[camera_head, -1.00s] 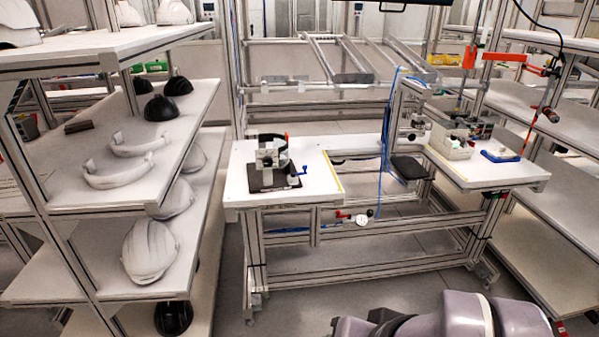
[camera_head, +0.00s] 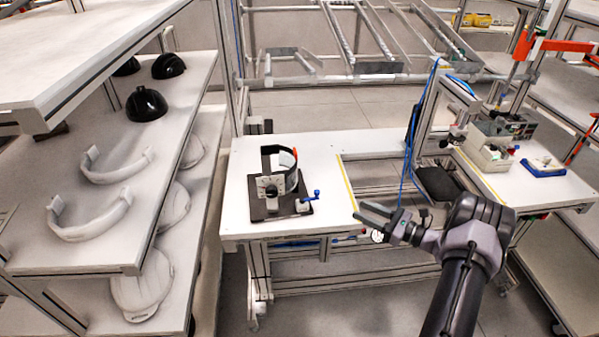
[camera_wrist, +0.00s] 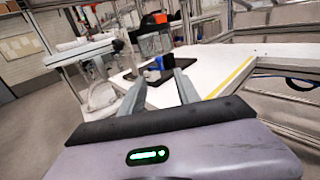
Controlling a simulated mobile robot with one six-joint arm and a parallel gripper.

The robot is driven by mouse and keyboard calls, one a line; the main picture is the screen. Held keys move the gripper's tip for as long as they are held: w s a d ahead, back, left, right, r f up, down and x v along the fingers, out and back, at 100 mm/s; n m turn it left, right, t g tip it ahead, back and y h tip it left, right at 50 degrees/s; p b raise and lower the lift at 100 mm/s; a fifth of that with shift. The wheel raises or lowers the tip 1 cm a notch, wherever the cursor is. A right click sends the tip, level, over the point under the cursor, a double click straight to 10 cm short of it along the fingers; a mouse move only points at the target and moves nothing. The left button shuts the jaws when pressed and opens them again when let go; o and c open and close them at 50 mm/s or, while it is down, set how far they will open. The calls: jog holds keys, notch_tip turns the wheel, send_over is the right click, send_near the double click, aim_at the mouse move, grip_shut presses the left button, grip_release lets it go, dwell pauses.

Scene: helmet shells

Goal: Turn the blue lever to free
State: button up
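The blue lever (camera_head: 312,195) sits at the right side of a fixture on a dark base plate (camera_head: 270,211), on the white workbench. The fixture (camera_head: 270,186) has a grey-white block and carries a black curved band (camera_head: 279,160) with an orange mark. My gripper (camera_head: 366,210) is right of the lever, apart from it, near the bench's front edge. In the wrist view, my gripper (camera_wrist: 160,80) is open, with nothing between its two fingers. The blue lever (camera_wrist: 163,62) appears beyond the fingertips there, small and partly unclear. I cannot tell the lever's exact setting.
A shelf rack (camera_head: 110,255) with helmet shells and white bands stands at the left. The white bench top (camera_head: 240,190) around the fixture is mostly clear.

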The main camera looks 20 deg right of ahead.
aim_at(317, 191)
jog(key=b+x, duration=0.3)
jog(key=x, duration=1.4)
jog(key=shift+s+a, duration=0.15)
jog(key=shift+a, duration=0.05)
grip_shut()
